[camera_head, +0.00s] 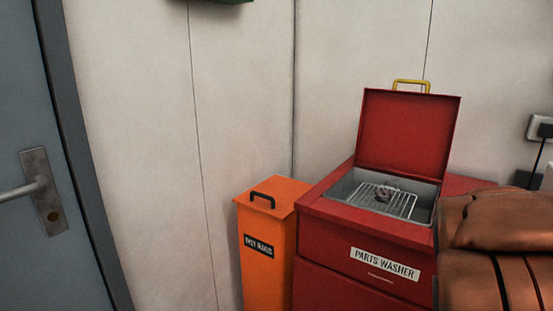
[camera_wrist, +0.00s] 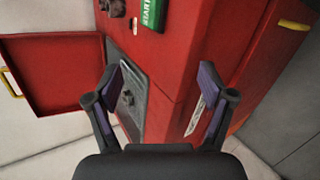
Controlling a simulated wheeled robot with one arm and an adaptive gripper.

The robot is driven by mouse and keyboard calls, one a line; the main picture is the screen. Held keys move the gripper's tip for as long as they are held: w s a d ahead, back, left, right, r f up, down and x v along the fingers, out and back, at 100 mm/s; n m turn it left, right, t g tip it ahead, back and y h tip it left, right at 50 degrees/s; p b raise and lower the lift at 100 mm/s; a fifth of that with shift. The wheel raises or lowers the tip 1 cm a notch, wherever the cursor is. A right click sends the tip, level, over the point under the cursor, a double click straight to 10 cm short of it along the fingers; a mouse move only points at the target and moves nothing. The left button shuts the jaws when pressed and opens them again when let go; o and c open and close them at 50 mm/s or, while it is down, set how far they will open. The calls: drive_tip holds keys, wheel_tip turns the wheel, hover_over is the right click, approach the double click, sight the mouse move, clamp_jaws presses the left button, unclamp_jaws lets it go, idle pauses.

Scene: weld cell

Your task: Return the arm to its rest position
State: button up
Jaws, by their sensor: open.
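My gripper (camera_wrist: 162,88) shows in the wrist view, with its two dark fingers and purple pads spread wide apart. Nothing is between the fingertips. It hangs over the front edge of the red parts washer (camera_head: 390,236), which also shows in the wrist view (camera_wrist: 170,55). The washer's red lid (camera_head: 408,130) stands open, with a yellow handle on top. A small dark metal part (camera_head: 384,194) lies on the wire rack (camera_head: 400,205) in the basin. My gripper is out of sight in the head view.
An orange bin (camera_head: 268,245) with a black handle stands left of the washer. A grey door (camera_head: 35,110) is at far left. A brown leather-like shape (camera_head: 500,222) covers the lower right.

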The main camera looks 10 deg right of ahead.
drive_tip(key=s+a+f+m+g+y, duration=0.2)
drive_tip(key=s+a+f+m+g, duration=0.1)
drive_tip(key=s+a, duration=0.6)
drive_tip(key=s+a+f+m+g+y, duration=0.3)
drive_tip(key=s+a+f, duration=0.3)
drive_tip(key=s+a, duration=0.3)
drive_tip(key=s+a+f+m+g+y, duration=0.3)
drive_tip(key=s+a, duration=0.6)
drive_tip(key=a, duration=0.3)
drive_tip(key=shift+f+m+g, duration=0.8)
drive_tip(key=shift+f+m, duration=0.15)
drive_tip(key=shift+m, duration=0.15)
drive_tip(key=shift+t, duration=0.5)
wheel_tip(320, 180, up, 19)
drive_tip(key=p, duration=1.8)
drive_tip(key=shift+w+a+r, duration=0.1)
drive_tip(key=shift+r, duration=0.05)
drive_tip(key=shift+c, duration=0.3)
